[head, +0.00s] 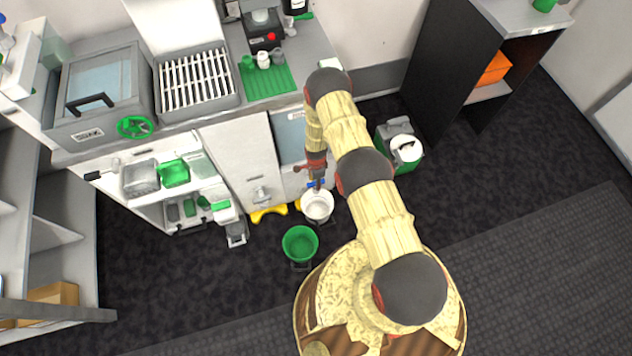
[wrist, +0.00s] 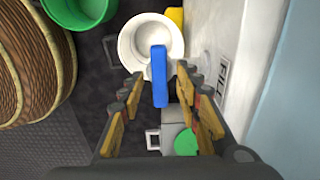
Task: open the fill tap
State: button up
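A blue lever (wrist: 159,76), which looks like the fill tap's handle, stands between the fingers of my gripper (wrist: 160,84) in the wrist view. The fingers are open, with a visible gap on each side of the lever. In the head view my gripper (head: 315,168) points down at the cabinet front, and a bit of the blue lever (head: 317,184) shows below it. A white bucket (head: 318,205) is under the lever; it also shows in the wrist view (wrist: 138,45). The tap's body is mostly hidden by the lever and gripper.
A green bucket (head: 300,244) stands on the floor near my base. Yellow feet (head: 268,214) show beside the white bucket. A grey tap-like fitting (head: 262,194) is on the cabinet front to the left. A green bin (head: 402,155) stands right of my arm.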

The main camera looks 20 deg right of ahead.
jog(key=shift+c, duration=0.4)
jog(key=c, duration=0.7)
grip_shut()
jog(key=n+b, duration=0.1)
jog(key=n, duration=0.3)
jog(key=shift+n, duration=0.3)
jog(key=n+b, duration=0.1)
jog(key=n, duration=0.3)
jog(key=shift+n+b, duration=0.3)
jog(key=shift+b, duration=0.1)
jog(key=n+b, duration=0.1)
jog(key=n, duration=0.3)
jog(key=shift+n, duration=0.3)
jog(key=shift+n+b, duration=0.35)
jog(key=shift+n, duration=1.75)
